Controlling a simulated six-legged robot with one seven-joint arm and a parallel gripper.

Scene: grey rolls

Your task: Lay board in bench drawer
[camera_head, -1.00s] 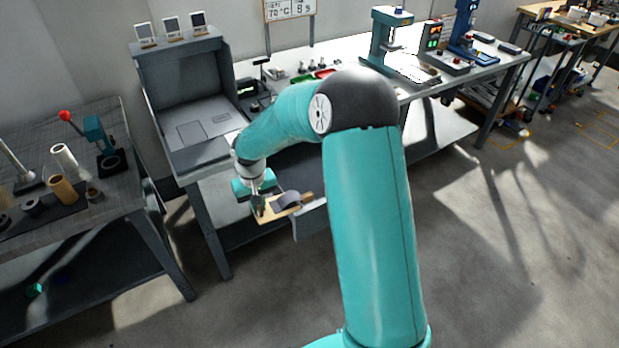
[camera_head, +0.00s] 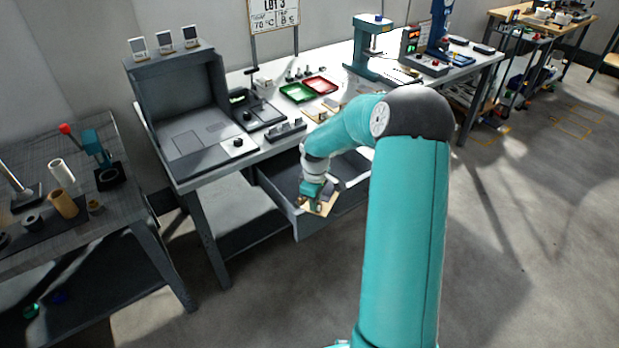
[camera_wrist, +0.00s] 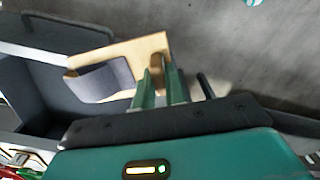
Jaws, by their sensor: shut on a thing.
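My gripper (camera_head: 313,203) is shut on a brown upright handle on a tan board (camera_head: 325,207). In the wrist view the green fingers of my gripper (camera_wrist: 158,85) stand either side of the handle, and the board (camera_wrist: 122,52) extends to the left. A grey roll (camera_wrist: 103,79) is on the board. The bench drawer (camera_head: 279,183) is pulled open under the white bench top, and its inside looks empty where it shows. The board is over or beside the drawer's front right part; its height above it cannot be told. My arm hides part of the drawer.
The bench (camera_head: 215,165) carries a grey booth, a green tray (camera_head: 297,93), a red tray (camera_head: 320,85) and a press (camera_head: 368,50). A darker table (camera_head: 60,215) with rolls stands at left. The floor in front is clear.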

